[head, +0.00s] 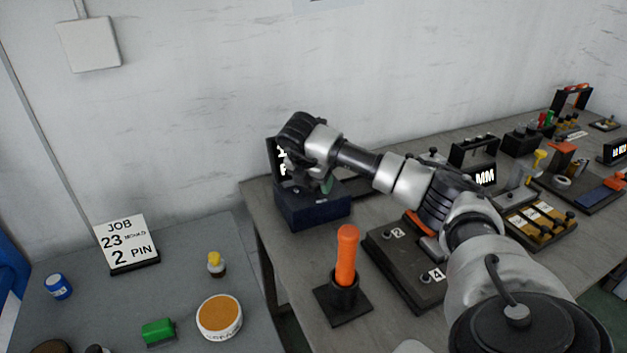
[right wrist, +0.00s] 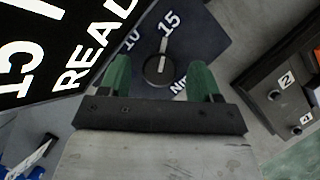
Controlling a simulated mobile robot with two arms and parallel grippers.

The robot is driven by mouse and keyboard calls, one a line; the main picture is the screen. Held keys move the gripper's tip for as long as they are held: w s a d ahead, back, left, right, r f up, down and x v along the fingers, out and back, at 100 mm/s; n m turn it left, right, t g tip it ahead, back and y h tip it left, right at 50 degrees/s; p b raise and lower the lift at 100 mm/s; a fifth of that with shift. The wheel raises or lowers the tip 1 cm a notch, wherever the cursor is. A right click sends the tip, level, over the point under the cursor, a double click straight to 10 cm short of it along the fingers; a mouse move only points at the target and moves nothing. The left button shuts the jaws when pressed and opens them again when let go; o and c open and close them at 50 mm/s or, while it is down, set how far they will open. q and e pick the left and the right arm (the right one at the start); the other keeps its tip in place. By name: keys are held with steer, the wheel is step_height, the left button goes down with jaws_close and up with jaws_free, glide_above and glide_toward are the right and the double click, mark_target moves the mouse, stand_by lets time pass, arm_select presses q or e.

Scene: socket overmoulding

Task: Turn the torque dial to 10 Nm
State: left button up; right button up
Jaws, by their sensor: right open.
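The torque dial (right wrist: 158,72) is a dark round knob with a light pointer on a dark blue panel (right wrist: 205,30). Its pointer points toward the "15" mark; a "10" mark is to its left and "Nm" is below right. My right gripper (right wrist: 160,80) is open, its green fingers on either side of the dial in the picture; I cannot tell whether they touch it. In the head view the right gripper (head: 320,184) is over the blue box (head: 312,212), and the dial is hidden. My left gripper is not in view.
An orange-handled tool (head: 347,255) stands upright in a black holder in front. A numbered dark fixture (head: 385,262) lies to the right. The grey wall is close behind.

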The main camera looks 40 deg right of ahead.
steer(key=c, duration=0.9)
